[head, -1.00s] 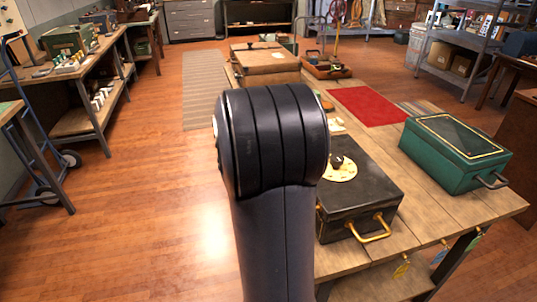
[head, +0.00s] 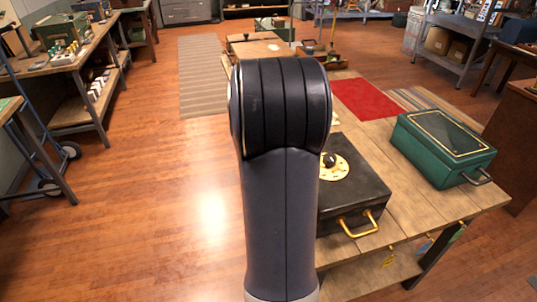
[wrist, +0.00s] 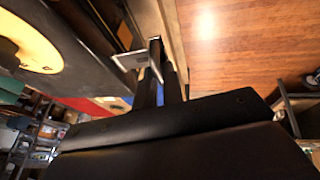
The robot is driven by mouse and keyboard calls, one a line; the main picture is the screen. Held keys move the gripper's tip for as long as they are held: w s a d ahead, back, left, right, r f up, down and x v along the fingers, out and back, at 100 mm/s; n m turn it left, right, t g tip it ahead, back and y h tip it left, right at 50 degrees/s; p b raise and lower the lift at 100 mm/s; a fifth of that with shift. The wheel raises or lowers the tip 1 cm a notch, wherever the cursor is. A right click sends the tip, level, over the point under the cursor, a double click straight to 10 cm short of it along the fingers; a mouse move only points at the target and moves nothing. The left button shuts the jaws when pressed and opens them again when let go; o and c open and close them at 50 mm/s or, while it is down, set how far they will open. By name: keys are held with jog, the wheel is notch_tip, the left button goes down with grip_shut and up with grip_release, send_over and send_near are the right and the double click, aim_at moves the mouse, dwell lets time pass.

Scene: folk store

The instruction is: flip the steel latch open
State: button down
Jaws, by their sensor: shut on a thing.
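The steel latch (wrist: 132,60) shows in the wrist view as a small pale metal piece at the side of a black box (wrist: 95,60). My gripper (wrist: 160,78) is in the wrist view, its two dark fingers close together and shut on the latch. The fingers hide part of it. In the head view, the black box (head: 362,192) has a brass front handle and a cream dial (head: 329,168) with a dark knob. My own arm hides the box's left side, the latch and the gripper there.
The box stands on a wooden table (head: 410,205). A green box (head: 440,150) stands to its right, with a red mat (head: 368,100) farther back. A workbench (head: 70,70) is at the left. Open wooden floor (head: 165,190) lies left of my arm.

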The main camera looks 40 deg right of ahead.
jog(key=c, duration=1.5)
grip_release()
jog(key=v, duration=1)
jog(key=shift+r, duration=0.35)
jog(key=shift+s+a, duration=0.1)
jog(key=x, duration=1.1)
jog(key=shift+a, duration=0.1)
